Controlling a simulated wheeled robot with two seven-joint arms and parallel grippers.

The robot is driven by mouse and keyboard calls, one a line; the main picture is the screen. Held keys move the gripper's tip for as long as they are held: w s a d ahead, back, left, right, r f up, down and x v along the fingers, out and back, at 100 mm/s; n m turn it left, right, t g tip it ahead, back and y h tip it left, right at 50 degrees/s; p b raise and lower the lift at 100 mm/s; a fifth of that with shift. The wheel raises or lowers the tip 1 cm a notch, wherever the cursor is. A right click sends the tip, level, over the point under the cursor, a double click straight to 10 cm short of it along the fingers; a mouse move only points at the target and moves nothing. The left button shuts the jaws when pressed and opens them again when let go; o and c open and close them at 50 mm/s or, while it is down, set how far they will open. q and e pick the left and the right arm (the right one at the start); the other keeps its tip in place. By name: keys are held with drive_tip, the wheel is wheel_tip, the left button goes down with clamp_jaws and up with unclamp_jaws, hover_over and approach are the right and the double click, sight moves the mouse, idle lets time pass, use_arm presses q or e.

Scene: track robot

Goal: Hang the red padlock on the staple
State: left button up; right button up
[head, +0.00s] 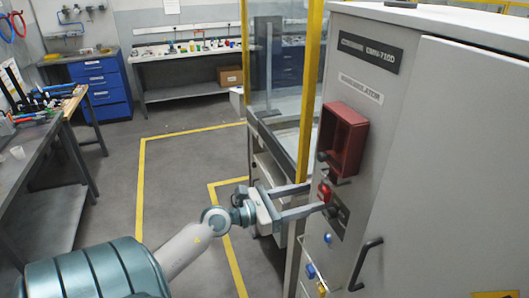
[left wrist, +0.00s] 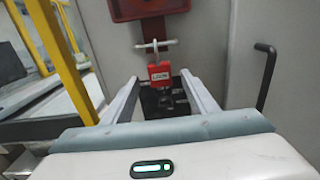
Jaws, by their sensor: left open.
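The red padlock (head: 324,192) is at the front of the grey cabinet, below the red box. In the left wrist view the padlock (left wrist: 160,73) hangs upright with a pale label, just under a light metal bar (left wrist: 157,45) that looks like the staple. I cannot tell whether its shackle passes around the staple. My left gripper (head: 317,198) is open, with its fingers reaching toward the cabinet on both sides of the padlock. In the left wrist view clear gaps show between the fingers and the padlock. My right gripper is in neither view.
The open red box (head: 342,140) juts from the cabinet (head: 440,150) above the padlock. A dark plate (head: 337,215) sits below it. A black handle (head: 363,262) sticks out lower right. A yellow post (head: 311,90) stands left of the cabinet. Floor to the left is clear.

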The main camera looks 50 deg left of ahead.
use_arm(q)
drive_tip(key=b+v, duration=0.5)
drive_tip(key=v, duration=0.6)
drive_tip(key=shift+s+a, duration=0.15)
drive_tip(key=shift+s, duration=0.2)
